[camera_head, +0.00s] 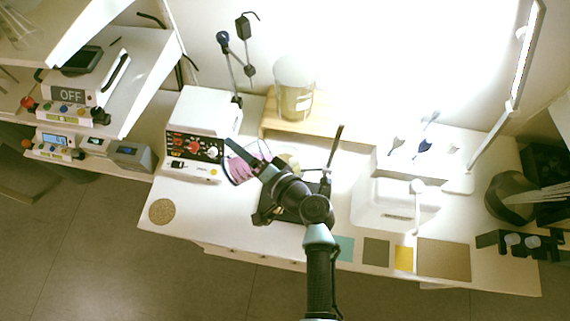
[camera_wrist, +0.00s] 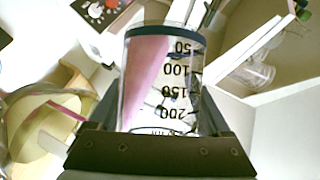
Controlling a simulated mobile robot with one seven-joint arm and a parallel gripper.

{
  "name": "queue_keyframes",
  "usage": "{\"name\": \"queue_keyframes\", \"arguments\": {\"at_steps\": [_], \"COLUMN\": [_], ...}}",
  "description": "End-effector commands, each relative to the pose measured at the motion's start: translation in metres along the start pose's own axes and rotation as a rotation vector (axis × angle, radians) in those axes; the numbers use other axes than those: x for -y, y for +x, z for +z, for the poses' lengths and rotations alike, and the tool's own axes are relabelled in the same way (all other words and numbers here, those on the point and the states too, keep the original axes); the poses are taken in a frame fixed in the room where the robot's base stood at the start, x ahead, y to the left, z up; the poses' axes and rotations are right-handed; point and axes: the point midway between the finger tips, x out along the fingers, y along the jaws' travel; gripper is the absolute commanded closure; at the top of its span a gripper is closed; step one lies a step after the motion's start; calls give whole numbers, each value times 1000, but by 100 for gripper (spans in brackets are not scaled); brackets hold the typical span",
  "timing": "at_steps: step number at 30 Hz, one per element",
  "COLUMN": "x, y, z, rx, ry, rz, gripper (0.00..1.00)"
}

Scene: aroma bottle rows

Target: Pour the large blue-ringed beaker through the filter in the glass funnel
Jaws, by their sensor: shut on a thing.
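The large beaker (camera_wrist: 160,90) has a dark blue ring, black volume marks and pink liquid inside. It also shows in the head view (camera_head: 238,170), at the right of the white control box. My gripper (camera_head: 254,160) is shut on it; in the wrist view the fingers (camera_wrist: 160,105) lie on both sides of the glass. The beaker is tilted, with the pink liquid on one side of it. A glass funnel with a pale filter (camera_wrist: 28,125) is at the left of the wrist view, beside the beaker. A pink streak crosses it; I cannot tell whether it is flowing liquid.
A white control box with knobs (camera_head: 195,150) stands left of my gripper. A large glass vessel (camera_head: 294,100) stands on a wooden shelf behind. A white box (camera_head: 385,205) is at the right. Coloured squares (camera_head: 376,251) lie along the front edge of the table.

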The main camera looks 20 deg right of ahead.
Motion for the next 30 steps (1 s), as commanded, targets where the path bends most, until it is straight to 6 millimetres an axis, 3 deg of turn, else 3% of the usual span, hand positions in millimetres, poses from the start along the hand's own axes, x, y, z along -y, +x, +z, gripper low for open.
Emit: {"name": "queue_keyframes", "arguments": {"at_steps": [30], "x": [3], "y": [-1], "z": [-2], "rx": [5], "ry": [37], "rz": [-22], "gripper": [89]}}
